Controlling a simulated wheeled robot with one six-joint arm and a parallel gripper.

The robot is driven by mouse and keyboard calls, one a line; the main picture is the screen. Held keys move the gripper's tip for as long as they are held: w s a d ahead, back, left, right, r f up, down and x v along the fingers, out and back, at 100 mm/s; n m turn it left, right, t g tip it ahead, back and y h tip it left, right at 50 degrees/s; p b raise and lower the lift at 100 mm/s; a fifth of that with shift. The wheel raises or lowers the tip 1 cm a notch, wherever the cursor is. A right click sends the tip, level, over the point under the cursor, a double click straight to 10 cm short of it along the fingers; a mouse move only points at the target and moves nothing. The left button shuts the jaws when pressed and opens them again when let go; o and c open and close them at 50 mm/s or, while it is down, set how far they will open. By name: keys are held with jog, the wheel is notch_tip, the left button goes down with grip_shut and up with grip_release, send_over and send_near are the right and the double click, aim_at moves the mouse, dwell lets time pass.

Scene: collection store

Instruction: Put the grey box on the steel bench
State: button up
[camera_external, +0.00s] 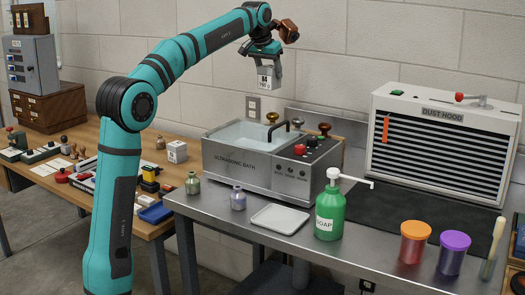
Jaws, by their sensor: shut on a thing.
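My gripper (261,58) is shut on a small grey box (264,79) with a white label. It holds the box in the air, above and behind the ultrasonic bath (240,157) as seen in the picture. The steel bench (345,245) is at the right and carries the bath, the dust hood (440,130) and several containers. The box is apart from the bench. Its exact height and depth over the bench are hard to tell from this one view.
A white tray (280,219), green soap bottle (330,212), two small bottles (193,183), orange-lidded jar (414,243) and purple-lidded jar (453,253) stand on the bench. A dark mat (395,214) lies before the hood.

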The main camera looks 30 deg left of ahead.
jog(key=s+d+m, duration=0.2)
jog(key=d, duration=1.3)
jog(key=s+d+m+h, duration=0.1)
jog(key=s+d+m, duration=0.1)
jog(key=s+d, duration=0.75)
jog(key=s+d+m+g+h, duration=0.15)
jog(key=s+d, duration=0.25)
jog(key=d, duration=1)
jog(key=s+d+m+h, duration=0.1)
jog(key=s+d+m, duration=0.2)
jog(key=s+d, duration=0.65)
jog(key=shift+y, duration=0.25)
jog(key=shift+s+a+f+x, duration=0.25)
jog(key=shift+s+a+x, duration=0.25)
jog(key=shift+x, duration=2.95)
jog(key=shift+s+a+f+x, duration=0.3)
jog(key=shift+a+x, duration=0.25)
jog(key=shift+x, duration=2.95)
jog(key=shift+s+a+f+x, duration=0.25)
jog(key=shift+s+a+x, duration=0.25)
jog(key=shift+x, duration=2.95)
jog(key=shift+w+f, duration=0.1)
jog(key=o, duration=1.6)
jog(key=shift+c, duration=0.2)
